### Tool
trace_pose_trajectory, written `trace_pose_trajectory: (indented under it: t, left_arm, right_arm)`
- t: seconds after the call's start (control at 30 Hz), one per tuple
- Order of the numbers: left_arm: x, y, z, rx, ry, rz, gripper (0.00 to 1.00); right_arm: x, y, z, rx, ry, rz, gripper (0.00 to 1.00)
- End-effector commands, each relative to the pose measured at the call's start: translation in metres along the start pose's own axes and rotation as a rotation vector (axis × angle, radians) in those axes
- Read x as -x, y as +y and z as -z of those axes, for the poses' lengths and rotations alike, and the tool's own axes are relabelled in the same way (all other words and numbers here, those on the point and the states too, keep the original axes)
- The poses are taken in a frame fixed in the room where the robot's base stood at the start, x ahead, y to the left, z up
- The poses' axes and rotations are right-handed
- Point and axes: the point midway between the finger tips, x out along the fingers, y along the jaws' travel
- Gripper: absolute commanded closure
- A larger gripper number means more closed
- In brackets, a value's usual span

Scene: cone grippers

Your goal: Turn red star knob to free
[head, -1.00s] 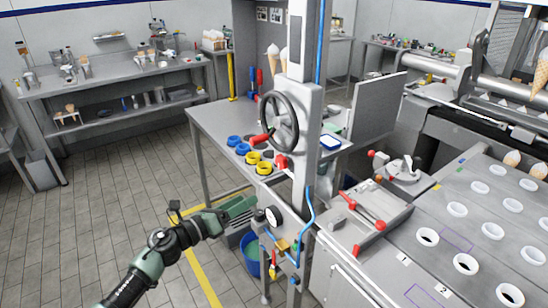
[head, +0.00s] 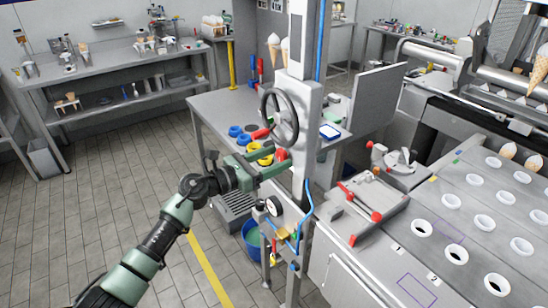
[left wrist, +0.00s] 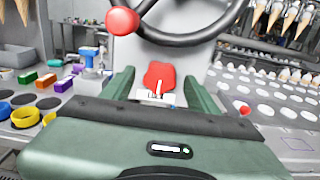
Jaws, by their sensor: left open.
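The red star knob (left wrist: 159,76) is on the front of the grey column, above a small white label with a pointer. In the left wrist view it shows between the two green fingers of my left gripper (left wrist: 160,88), which is open with a gap on each side. In the head view the knob (head: 282,154) is partly hidden by my left gripper (head: 284,161), whose fingers reach to the column just below the handwheel. I cannot tell whether the fingertips are level with the knob or still short of it. My right gripper is not in view.
The black handwheel (head: 279,116) with its red handle ball (left wrist: 122,21) is right above the knob. A pressure gauge (head: 274,206) and blue hose (head: 308,211) are below. Yellow rings (head: 262,150) and blue rings (head: 236,131) lie on the table to the left.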

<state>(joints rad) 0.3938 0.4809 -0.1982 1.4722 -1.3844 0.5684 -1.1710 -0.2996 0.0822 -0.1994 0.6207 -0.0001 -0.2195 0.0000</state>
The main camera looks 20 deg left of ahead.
Motion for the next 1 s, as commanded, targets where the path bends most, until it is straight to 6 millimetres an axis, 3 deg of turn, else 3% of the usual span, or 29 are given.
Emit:
trace_pose_trajectory:
  t: [0.13,0.3,0.37,0.67,1.0]
  left_arm:
    - [0.0,0.0,0.0,0.001,0.0,0.0,0.41]
    - [0.0,0.0,0.0,0.001,0.0,0.0,0.88]
    - [0.0,0.0,0.0,0.001,0.0,0.0,1.0]
    - [0.0,0.0,0.0,0.038,0.0,0.0,1.0]
    - [0.001,0.001,-0.001,0.255,0.002,-0.001,1.0]
  right_arm:
    - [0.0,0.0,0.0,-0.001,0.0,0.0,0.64]
    - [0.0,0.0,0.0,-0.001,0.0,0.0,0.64]
    - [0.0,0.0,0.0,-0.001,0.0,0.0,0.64]
    - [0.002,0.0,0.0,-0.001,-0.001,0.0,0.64]
    - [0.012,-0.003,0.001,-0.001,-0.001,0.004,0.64]
